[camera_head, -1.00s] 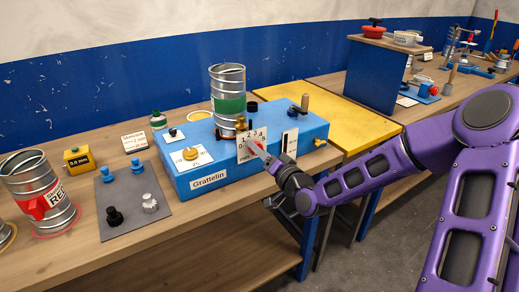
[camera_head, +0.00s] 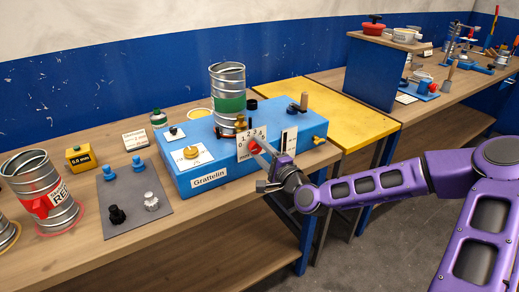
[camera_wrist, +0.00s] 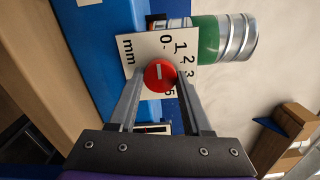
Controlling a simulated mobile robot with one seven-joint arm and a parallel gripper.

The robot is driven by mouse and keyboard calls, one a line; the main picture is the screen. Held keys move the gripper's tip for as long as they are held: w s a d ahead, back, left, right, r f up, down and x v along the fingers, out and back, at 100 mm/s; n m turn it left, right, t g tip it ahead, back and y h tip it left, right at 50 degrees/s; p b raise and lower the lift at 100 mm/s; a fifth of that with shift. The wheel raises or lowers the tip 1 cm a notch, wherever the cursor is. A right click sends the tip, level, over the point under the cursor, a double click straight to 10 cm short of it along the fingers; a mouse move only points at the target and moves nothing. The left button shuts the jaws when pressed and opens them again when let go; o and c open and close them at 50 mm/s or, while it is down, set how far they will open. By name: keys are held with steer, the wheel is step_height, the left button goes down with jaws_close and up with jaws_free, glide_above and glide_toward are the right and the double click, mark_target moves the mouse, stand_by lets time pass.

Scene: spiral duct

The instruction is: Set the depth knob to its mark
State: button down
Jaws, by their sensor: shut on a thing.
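The depth knob (camera_wrist: 160,76) is red with a short white line on its face. It sits on a white dial plate (camera_wrist: 135,76) with numbers and "mm". The plate is on the front of the blue Grattelin machine (camera_head: 175,185). My gripper (camera_wrist: 160,80) is shut on the knob, with one finger on each side. In the wrist view the white line points roughly up, towards the 0 side; its exact reading is hard to tell. In the head view my gripper (camera_head: 257,146) reaches the dial from the lower right and partly covers the knob.
A can with a green band (camera_head: 229,102) stands on the machine. A grey mat (camera_head: 125,222) with small knobs, a yellow "0.0 mm" block (camera_head: 79,158) and a red-labelled can (camera_head: 40,190) are to the left. A yellow table (camera_head: 340,125) is to the right.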

steer(key=m, duration=0.3)
steer(key=shift+m, duration=0.4)
steer(key=m, duration=0.3)
steer(key=shift+m, duration=0.3)
steer(key=m, duration=0.3)
steer(key=shift+m+b, duration=0.3)
steer(key=shift+b, duration=0.05)
steer(key=shift+m, duration=1.9)
steer(key=shift+c, duration=1.7)
jaws_free()
steer(key=shift+a+f, duration=0.1)
steer(key=shift+s, duration=0.1)
